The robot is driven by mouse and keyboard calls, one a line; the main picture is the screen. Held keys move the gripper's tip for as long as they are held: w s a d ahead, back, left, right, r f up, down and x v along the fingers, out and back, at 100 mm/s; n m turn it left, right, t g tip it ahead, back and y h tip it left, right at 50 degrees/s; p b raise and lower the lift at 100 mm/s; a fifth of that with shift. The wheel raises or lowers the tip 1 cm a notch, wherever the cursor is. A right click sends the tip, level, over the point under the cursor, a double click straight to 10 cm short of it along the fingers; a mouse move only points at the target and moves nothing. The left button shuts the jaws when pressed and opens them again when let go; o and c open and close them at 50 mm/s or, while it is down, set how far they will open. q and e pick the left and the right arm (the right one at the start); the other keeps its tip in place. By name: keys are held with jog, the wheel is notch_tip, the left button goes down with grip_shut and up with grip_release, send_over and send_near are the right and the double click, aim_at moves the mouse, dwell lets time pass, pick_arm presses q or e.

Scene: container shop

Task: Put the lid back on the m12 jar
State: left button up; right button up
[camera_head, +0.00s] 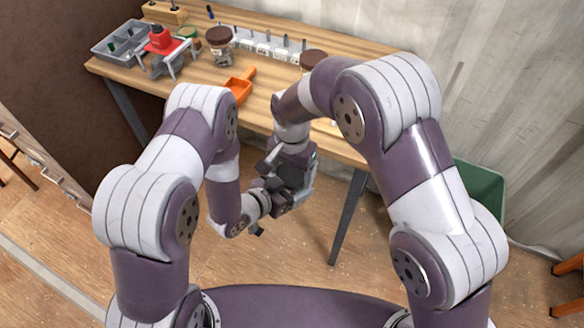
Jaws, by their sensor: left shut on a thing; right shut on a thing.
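My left gripper (280,196) and my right gripper (291,160) are close together in front of the table, the right one just above the left. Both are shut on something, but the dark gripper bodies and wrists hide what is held. I cannot make out the m12 jar or its loose lid between them. A jar with a brown lid (219,39) stands at the back left of the table. Another brown lid (313,59) shows further right, partly hidden behind my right arm. No label is readable on either.
A green bin (481,188) stands at right. Floor in front is clear.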

jog(key=shift+d+f, duration=0.1)
jog(key=shift+f, duration=0.75)
dwell(0.3)
jog(key=shift+s+r, duration=0.2)
jog(key=shift+r, duration=0.2)
jog(key=shift+w+r, duration=0.1)
jog(key=shift+r, duration=0.2)
jog(key=shift+r, duration=0.1)
jog(key=shift+c, duration=0.4)
jog(key=shift+w, duration=0.1)
jog(key=shift+f, duration=0.9)
dwell(0.6)
jog(key=shift+r, duration=0.1)
